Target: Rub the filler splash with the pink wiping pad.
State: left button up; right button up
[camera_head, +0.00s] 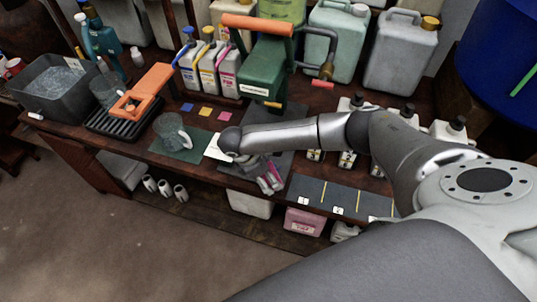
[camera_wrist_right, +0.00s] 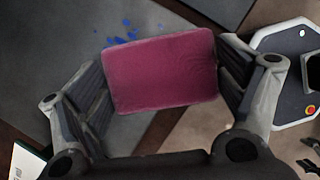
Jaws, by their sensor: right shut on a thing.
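The pink wiping pad (camera_wrist_right: 160,72) is a flat pink block held between the two fingers of my right gripper (camera_wrist_right: 162,84). In the head view my right gripper (camera_head: 270,184) is over the front part of a dark grey mat, with a bit of pink showing at its fingers. The filler splash (camera_wrist_right: 122,36) is a scatter of small blue spots on the grey mat (camera_wrist_right: 50,60), just beyond the pad's far edge in the wrist view. I cannot tell whether the pad touches the mat. The splash is hidden in the head view. My left gripper is not in view.
A green machine (camera_head: 268,70) with an orange top stands behind the mat. A glass jug (camera_head: 172,132) is on a green mat to the left. Small bottles (camera_head: 346,158) stand right of my wrist, near a numbered dark strip (camera_head: 338,196) at the bench's front edge.

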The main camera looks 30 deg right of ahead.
aim_at(272, 165)
jog(key=shift+f, duration=0.1)
jog(key=shift+w+d, duration=1.25)
jog(key=shift+d, duration=0.3)
jog(key=shift+w+d+b, duration=0.45)
jog(key=shift+w+d, duration=0.9)
jog(key=shift+d, duration=0.15)
jog(key=shift+r, duration=0.2)
notch_tip(272, 165, up, 6)
jog(key=p, duration=0.6)
jog(key=shift+p, duration=0.4)
notch_tip(272, 165, up, 3)
jog(key=p, duration=0.3)
jog(key=shift+w+p, duration=0.1)
jog(key=shift+p, duration=0.2)
